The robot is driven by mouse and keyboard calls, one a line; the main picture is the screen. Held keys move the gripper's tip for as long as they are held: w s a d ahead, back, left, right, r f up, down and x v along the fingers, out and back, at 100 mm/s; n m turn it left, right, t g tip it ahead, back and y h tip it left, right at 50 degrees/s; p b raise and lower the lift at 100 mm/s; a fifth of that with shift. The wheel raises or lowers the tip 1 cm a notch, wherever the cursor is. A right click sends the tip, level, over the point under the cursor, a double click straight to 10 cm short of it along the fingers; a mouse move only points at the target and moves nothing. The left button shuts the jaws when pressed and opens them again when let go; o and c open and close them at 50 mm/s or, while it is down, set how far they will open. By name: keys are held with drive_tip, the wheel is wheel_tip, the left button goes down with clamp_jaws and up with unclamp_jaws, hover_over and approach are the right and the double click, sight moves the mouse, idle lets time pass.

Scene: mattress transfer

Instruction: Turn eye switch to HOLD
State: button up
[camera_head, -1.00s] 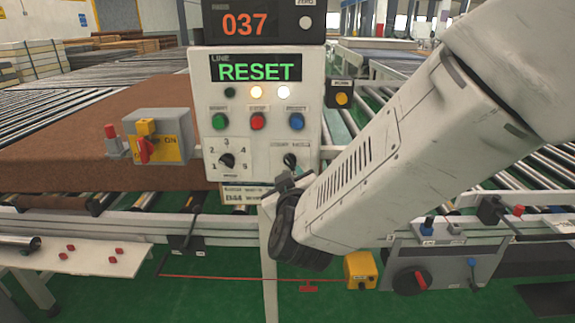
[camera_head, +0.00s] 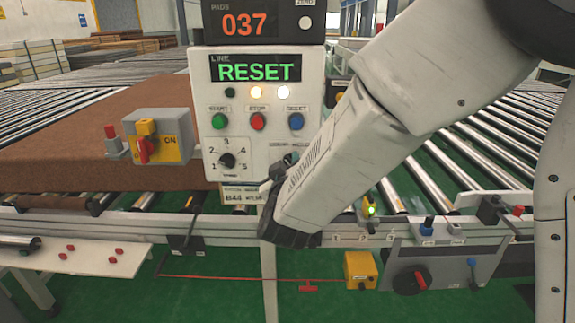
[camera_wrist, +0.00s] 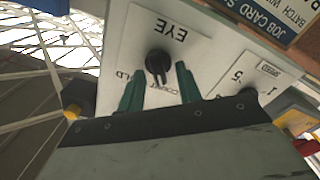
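The eye switch is a black knob (camera_wrist: 158,62) on a white plate marked EYE, upside down in the wrist view. Its bar points down in that view, toward a small label that looks like COUNT. A label ending in LD shows partly behind the left finger. My gripper (camera_wrist: 160,71) is open, its two green fingers on either side of the knob's lower end, with gaps visible. I cannot tell whether the tips touch the plate. In the head view my gripper (camera_head: 275,172) is at the lower right of the control panel (camera_head: 205,135), and my arm hides most of the switch.
The panel has green, red and blue buttons (camera_head: 257,122), a numbered dial (camera_head: 227,160) and a display reading RESET (camera_head: 256,71). A grey box with a red switch (camera_head: 158,136) stands to the left. A yellow box (camera_head: 361,270) is below right. Roller conveyors surround the panel.

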clamp_jaws()
drive_tip(key=m, duration=0.6)
drive_tip(key=shift+d+r+m, duration=0.1)
drive_tip(key=shift+d+m, duration=0.15)
drive_tip(key=shift+m, duration=0.05)
drive_tip(key=shift+d+m, duration=0.15)
drive_tip(key=shift+m, duration=1.65)
drive_tip(key=shift+d+m, duration=0.1)
drive_tip(key=shift+m, duration=1.7)
